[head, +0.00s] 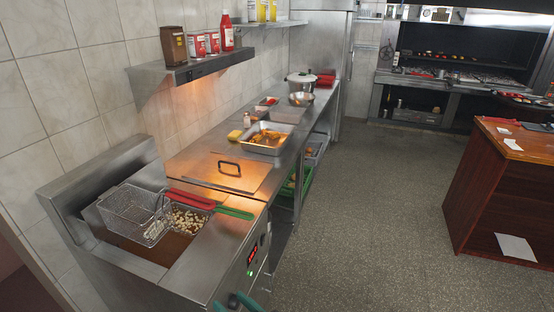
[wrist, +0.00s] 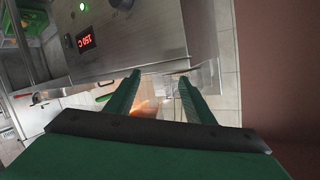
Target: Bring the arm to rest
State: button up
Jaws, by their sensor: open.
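My gripper (wrist: 158,92) shows in the wrist view with its two green fingers spread apart. Nothing is between the fingers. A small piece of green at the bottom edge of the head view, by the fryer's front, appears to be part of my gripper (head: 240,303); most of my arm is out of view. The fryer (head: 195,262) stands at the lower left of the head view. Its front panel with a red display (wrist: 87,42) and a green light shows in the wrist view, apart from my fingers.
One wire basket (head: 135,211) sits raised at the fryer; another basket with food (head: 190,219) sits beside it, with red and green handles. A steel counter (head: 200,168) runs back along the wall. A wooden counter (head: 500,190) stands right. The floor (head: 375,210) between is clear.

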jog(key=s+d+f+m+t+h, duration=0.1)
jog(key=s+d+f+m+h, duration=0.25)
jog(key=s+f, duration=0.35)
jog(key=s+d+f+m+t+h, duration=0.25)
jog(key=s+f+m+h, duration=0.2)
jog(key=s, duration=0.45)
jog(key=s+d+r+n+h, duration=0.1)
jog(key=s+d+r, duration=0.1)
jog(key=s, duration=0.6)
jog(key=s+d+r+n+h, duration=0.1)
jog(key=s+d+r+n, duration=0.1)
jog(key=s+r, duration=0.3)
jog(key=s+d+t, duration=0.1)
jog(key=s, duration=0.3)
jog(key=shift+d, duration=0.3)
